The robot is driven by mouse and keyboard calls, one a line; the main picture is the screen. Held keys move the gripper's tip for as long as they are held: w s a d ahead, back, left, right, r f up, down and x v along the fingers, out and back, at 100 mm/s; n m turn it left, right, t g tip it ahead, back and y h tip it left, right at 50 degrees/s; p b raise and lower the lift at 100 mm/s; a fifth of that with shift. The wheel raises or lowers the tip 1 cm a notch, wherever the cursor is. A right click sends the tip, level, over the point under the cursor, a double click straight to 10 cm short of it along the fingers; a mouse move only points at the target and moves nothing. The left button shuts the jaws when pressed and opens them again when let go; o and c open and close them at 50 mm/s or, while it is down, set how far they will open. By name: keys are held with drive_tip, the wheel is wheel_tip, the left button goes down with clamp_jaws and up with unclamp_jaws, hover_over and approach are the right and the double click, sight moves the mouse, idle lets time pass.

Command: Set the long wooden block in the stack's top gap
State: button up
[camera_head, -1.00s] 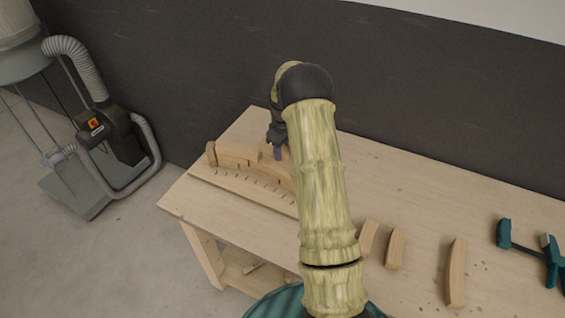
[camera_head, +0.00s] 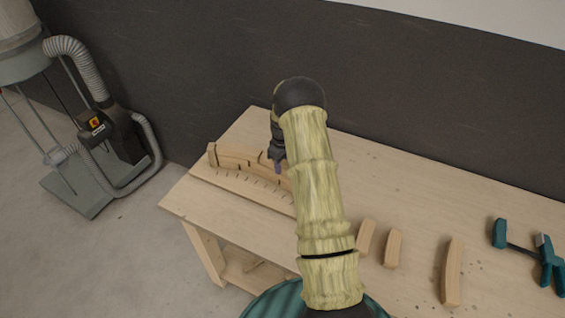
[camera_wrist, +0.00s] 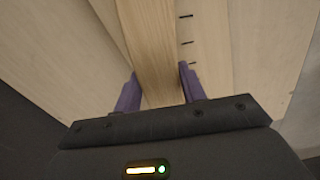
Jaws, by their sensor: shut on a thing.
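The stack (camera_head: 232,157) is a curved row of wooden blocks near the left end of the workbench, on a board with dark marks. My gripper (camera_head: 278,167) is low over the stack's right part, with my arm hiding what lies right of it. In the wrist view my gripper's purple fingers (camera_wrist: 158,88) stand on both sides of a long wooden block (camera_wrist: 150,45) and are shut on it. The block runs away from the gripper, beside a row of dark marks. The gap and the block's far end cannot be made out.
Several loose curved blocks lie on the workbench (camera_head: 345,165) right of my arm, one of them (camera_head: 453,270) longer. A teal clamp (camera_head: 520,248) lies at the far right. A dark wall stands behind the bench. A dust collector (camera_head: 110,140) stands on the floor at left.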

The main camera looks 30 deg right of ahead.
drive_tip(key=shift+f, duration=0.15)
drive_tip(key=o, duration=1.1)
wheel_tip(320, 180, up, 12)
drive_tip(key=b, duration=0.4)
drive_tip(key=shift+r, duration=0.2)
